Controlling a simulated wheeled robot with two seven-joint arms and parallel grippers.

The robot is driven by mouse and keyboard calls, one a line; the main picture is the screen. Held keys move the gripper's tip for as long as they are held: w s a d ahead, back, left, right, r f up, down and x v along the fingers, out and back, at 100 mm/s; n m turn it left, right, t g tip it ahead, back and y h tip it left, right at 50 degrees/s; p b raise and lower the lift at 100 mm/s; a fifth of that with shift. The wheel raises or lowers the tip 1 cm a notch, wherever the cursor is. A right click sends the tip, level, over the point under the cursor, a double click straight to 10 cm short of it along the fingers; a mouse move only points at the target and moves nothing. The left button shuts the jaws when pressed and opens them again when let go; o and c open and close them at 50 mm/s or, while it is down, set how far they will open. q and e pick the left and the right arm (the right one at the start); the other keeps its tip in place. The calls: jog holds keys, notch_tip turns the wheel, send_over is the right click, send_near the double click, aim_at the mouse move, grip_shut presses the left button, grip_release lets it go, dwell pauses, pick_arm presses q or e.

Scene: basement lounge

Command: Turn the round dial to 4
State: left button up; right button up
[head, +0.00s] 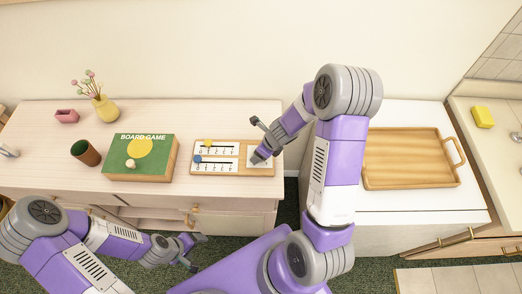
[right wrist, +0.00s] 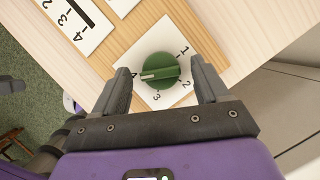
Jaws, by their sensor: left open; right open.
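The round dial (right wrist: 160,70) is green with a raised grip and a white mark. It sits on a white plate numbered 1 to 4 on the wooden panel (head: 233,172). The white mark points left, close to the 4, which is partly hidden by a finger. My right gripper (right wrist: 163,80) is open, one finger on each side of the dial; I cannot tell whether either touches it. In the head view my right gripper (head: 260,142) hides most of the dial. My left gripper (head: 192,252) is open and empty in front of the cabinet.
The panel also carries a yellow slider (head: 208,143) and a blue slider (head: 198,159). A wooden tray (head: 374,176) lies on the white counter at the right.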

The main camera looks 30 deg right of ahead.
pick_arm(q)
notch_tip(320, 180, up, 5)
jog(key=p, duration=0.4)
jog(key=shift+f, duration=0.2)
pick_arm(e)
jog(key=v, duration=0.7)
jog(key=shift+r, duration=0.25)
jog(key=shift+s, duration=0.15)
